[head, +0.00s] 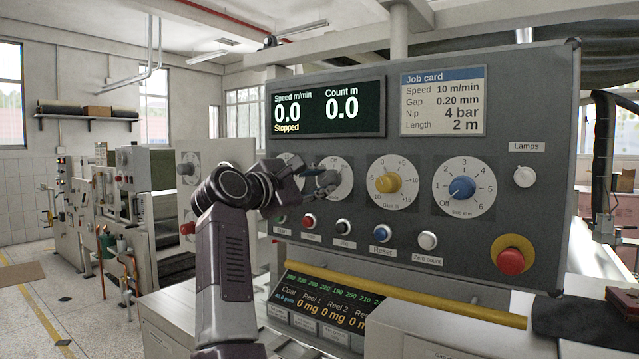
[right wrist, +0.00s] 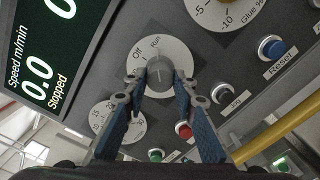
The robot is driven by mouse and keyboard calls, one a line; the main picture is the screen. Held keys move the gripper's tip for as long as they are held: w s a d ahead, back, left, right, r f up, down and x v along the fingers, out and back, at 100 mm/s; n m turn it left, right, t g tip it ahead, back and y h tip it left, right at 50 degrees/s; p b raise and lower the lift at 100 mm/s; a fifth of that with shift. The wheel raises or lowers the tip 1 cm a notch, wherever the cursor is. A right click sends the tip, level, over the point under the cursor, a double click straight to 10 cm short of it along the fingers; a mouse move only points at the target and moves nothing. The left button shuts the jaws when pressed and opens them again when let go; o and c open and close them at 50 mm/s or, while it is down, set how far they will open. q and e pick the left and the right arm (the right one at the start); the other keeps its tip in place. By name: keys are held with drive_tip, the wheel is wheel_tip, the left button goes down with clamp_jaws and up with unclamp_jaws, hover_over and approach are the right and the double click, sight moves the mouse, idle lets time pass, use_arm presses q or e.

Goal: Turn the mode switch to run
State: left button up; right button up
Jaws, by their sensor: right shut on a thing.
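The mode switch is a grey knob (right wrist: 159,72) on a round white dial marked Off and Run (right wrist: 181,53) in the right wrist view. The dial also shows in the head view (head: 344,172), partly covered by my gripper. I cannot tell for sure which mark the knob points at. My right gripper (head: 322,181) is at this knob, its two fingertips (right wrist: 161,88) closed in on either side of it. The display (head: 326,107) reads speed 0.0, count 0.0 and Stopped. My left gripper is not in view.
The glue dial with a yellow knob (head: 388,183) and the speed dial with a blue knob (head: 462,188) are to the right. A row of buttons, including the blue Reset (head: 382,233), lies below. A red stop button (head: 510,261) and a yellow bar (head: 420,297) are lower down.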

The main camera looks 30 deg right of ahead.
idle(0.4)
drive_tip(key=o, duration=1.2)
drive_tip(key=shift+c, duration=0.2)
drive_tip(key=shift+r, duration=0.1)
wheel_tip(320, 180, up, 9)
drive_tip(key=shift+s+a+r, duration=0.1)
drive_tip(key=shift+s+r, duration=0.05)
drive_tip(key=shift+a+r, duration=0.1)
drive_tip(key=shift+r, duration=0.1)
drive_tip(key=shift+w, duration=0.25)
drive_tip(key=shift+d, duration=0.25)
drive_tip(key=shift+s, duration=0.15)
